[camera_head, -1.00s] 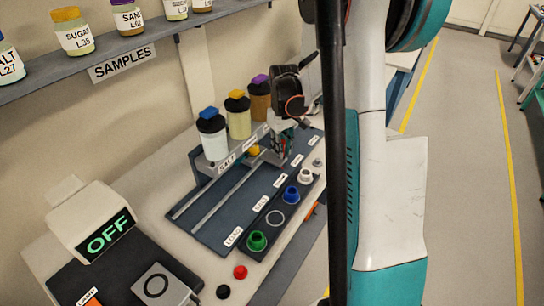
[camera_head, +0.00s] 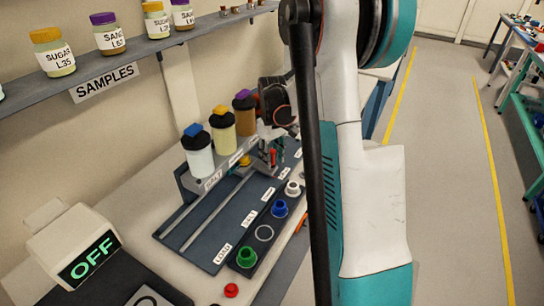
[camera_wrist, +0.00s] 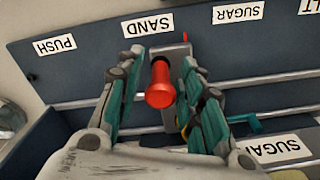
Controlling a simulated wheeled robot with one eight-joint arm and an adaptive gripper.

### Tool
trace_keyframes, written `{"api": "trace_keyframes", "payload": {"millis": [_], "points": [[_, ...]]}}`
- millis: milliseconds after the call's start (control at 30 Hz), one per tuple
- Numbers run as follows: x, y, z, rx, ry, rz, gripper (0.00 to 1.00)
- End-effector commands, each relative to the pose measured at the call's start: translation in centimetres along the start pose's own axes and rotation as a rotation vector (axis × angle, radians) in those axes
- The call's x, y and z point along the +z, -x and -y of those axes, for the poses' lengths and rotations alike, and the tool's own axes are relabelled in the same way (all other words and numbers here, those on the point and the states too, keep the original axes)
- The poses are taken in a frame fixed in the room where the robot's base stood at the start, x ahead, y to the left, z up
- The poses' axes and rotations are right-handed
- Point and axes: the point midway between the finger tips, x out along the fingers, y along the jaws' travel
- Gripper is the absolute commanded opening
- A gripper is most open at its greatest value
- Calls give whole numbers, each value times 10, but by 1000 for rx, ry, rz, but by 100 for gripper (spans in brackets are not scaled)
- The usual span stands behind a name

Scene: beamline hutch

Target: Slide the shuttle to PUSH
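The shuttle's red knob (camera_wrist: 160,85) stands up from a grey plate (camera_wrist: 177,62) on the rails, at the SAND label (camera_wrist: 148,26). The PUSH label (camera_wrist: 55,45) is to its left in the wrist view, with bare rail between. My gripper (camera_wrist: 161,92) straddles the knob, one teal-padded finger on each side, with gaps showing; it looks open. In the head view my gripper (camera_head: 270,155) is over the far part of the rail board (camera_head: 205,222), and a bit of red shows between its fingers.
Three dispenser jars (camera_head: 222,130) stand on a grey bracket along the wall side of the rails. A strip with a green cup (camera_head: 246,257), a blue cup (camera_head: 280,208) and a white cup (camera_head: 293,188) lies on the aisle side. An OFF display (camera_head: 88,260) is at the near left.

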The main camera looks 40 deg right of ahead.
Motion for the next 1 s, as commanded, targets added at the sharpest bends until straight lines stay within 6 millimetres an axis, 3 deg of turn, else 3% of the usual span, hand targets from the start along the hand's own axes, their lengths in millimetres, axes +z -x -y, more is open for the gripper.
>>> {"api": "trace_keyframes", "payload": {"millis": [233, 700, 1000], "points": [[0, 12, 0, 0, 0, 0, 35], [0, 99, 0, 0, 0, 0, 35], [0, 120, 0, 0, 0, 0, 35]]}}
